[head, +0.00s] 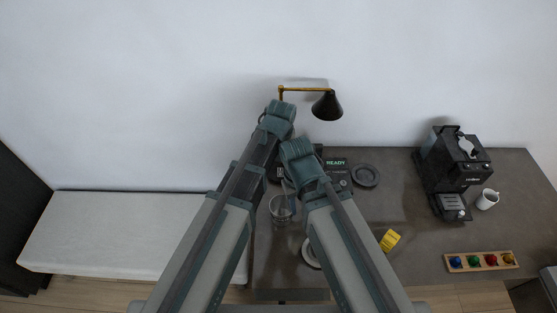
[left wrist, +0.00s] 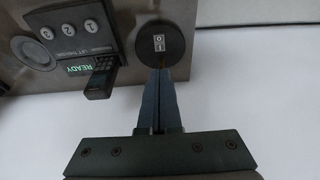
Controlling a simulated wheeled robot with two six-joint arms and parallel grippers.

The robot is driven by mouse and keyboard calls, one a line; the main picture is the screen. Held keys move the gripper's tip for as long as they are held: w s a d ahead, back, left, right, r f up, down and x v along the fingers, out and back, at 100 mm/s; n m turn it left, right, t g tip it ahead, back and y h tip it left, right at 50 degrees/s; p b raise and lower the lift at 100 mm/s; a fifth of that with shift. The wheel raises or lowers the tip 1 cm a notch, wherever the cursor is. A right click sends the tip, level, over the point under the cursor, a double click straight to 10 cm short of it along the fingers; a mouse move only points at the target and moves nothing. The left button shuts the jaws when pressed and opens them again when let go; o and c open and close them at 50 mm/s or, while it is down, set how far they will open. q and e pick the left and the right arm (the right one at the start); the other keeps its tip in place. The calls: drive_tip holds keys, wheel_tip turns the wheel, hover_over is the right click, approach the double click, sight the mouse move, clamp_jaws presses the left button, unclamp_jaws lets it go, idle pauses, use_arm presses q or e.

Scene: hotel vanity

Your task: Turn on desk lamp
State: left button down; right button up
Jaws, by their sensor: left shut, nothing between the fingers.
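The desk lamp has a black cone shade (head: 327,106) on a brass arm (head: 305,89) at the wall in the head view. Its lower part is hidden behind my arms there. In the left wrist view, a round black base (left wrist: 173,32) carries a small white rocker switch (left wrist: 158,43) marked I and O. My left gripper (left wrist: 160,72) is shut and empty, its fingertips at the near edge of this base, just short of the switch in the picture; contact is unclear. In the head view my right arm reaches over the desk, its fingers not clearly visible.
A black device with a READY display (head: 336,162) stands beside the lamp base. A white bench (head: 110,235) is left.

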use_arm(q)
drive_tip(key=b, duration=1.3)
approach(280, 169)
drive_tip(key=x, duration=0.6)
drive_tip(key=shift+f, duration=0.1)
use_arm(e)
wheel_tip(280, 169, down, 13)
drive_tip(key=shift+a+r, duration=0.1)
drive_tip(key=shift+a, duration=0.05)
use_arm(q)
drive_tip(key=shift+w+f, duration=0.1)
drive_tip(key=shift+f, duration=0.25)
use_arm(e)
drive_tip(key=shift+f, duration=0.35)
